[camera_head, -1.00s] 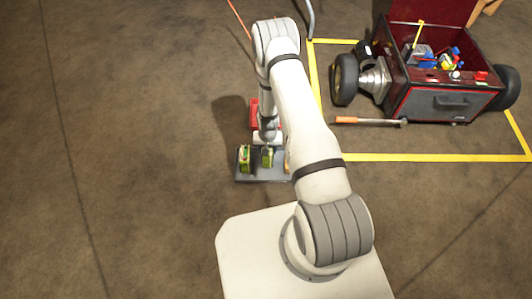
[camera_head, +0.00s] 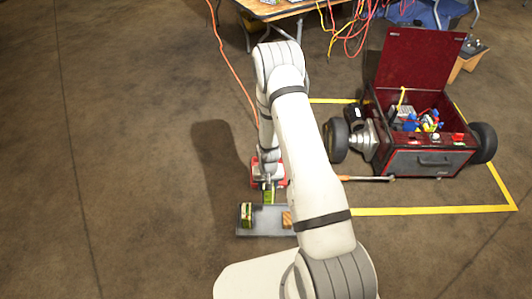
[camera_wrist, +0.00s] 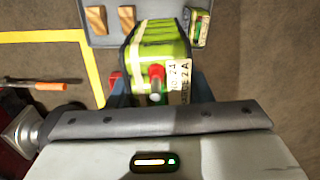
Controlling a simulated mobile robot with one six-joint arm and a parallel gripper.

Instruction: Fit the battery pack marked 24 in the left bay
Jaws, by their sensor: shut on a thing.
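My gripper (camera_head: 268,184) is shut on a green-yellow battery pack (camera_wrist: 160,45), which also shows small in the head view (camera_head: 268,197). Its pale label reads 24. A red and a green spot show on its near end. It is held at the far edge of the grey tray (camera_head: 265,230); I cannot tell its height. Behind the arm is a red unit (camera_head: 256,172), mostly hidden; its bays are not visible.
A second battery pack (camera_head: 247,215) stands at the tray's left end, with wooden blocks (camera_head: 287,219) to the right. A long-handled tool (camera_head: 370,179) lies by the yellow floor line. An open red wheeled chest (camera_head: 425,130) stands right. Floor to the left is clear.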

